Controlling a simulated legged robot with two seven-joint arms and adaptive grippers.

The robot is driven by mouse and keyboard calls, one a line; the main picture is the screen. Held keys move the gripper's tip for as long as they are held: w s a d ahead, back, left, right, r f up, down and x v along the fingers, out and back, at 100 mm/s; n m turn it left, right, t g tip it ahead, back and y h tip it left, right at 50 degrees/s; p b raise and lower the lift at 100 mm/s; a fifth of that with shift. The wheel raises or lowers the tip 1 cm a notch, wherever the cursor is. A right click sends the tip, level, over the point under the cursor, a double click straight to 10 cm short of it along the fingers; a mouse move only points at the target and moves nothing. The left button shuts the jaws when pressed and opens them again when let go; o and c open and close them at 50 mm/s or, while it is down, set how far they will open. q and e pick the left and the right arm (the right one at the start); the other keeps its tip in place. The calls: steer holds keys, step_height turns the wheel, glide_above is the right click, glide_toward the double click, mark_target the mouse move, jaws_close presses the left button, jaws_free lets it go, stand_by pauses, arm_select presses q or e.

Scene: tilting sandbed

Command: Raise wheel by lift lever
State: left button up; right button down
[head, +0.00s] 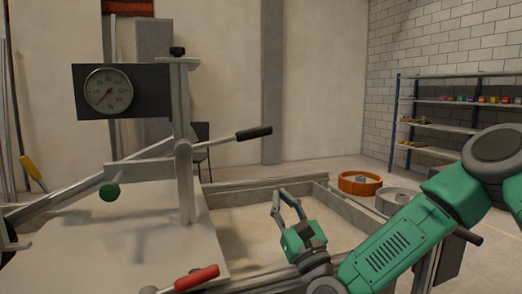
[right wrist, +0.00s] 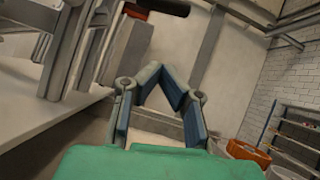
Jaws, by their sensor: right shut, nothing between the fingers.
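A lever with a black grip (head: 254,133) juts right and slightly up from the grey upright post (head: 184,150). A lever with a red grip (head: 197,278) lies low at the front, and a green knob (head: 109,191) sits at the left of the frame. I cannot tell which is the lift lever, and I cannot pick out the wheel. My right gripper (head: 283,191) is shut and empty above the sandbed, below and right of the black grip. The right wrist view shows its fingertips (right wrist: 160,72) together, with the black grip (right wrist: 170,6) beyond at the top.
The sandbed (head: 338,207) has a raised rim. A pale plate (head: 110,245) fills the front left. A round dial (head: 107,91) is mounted on a dark panel. An orange ring (head: 360,183) and a grey ring (head: 398,199) stand behind the sandbed, and shelves (head: 455,101) at the right.

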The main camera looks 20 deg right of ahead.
mark_target(228, 139)
steer(key=shift+w+a, duration=0.1)
steer(key=shift+a, duration=0.05)
steer(key=s+r+x, duration=0.1)
steer(key=r+x, duration=0.1)
steer(key=x, duration=1)
steer(key=shift+a+r, duration=0.2)
steer(key=shift+r, duration=0.05)
steer(key=shift+r, duration=0.15)
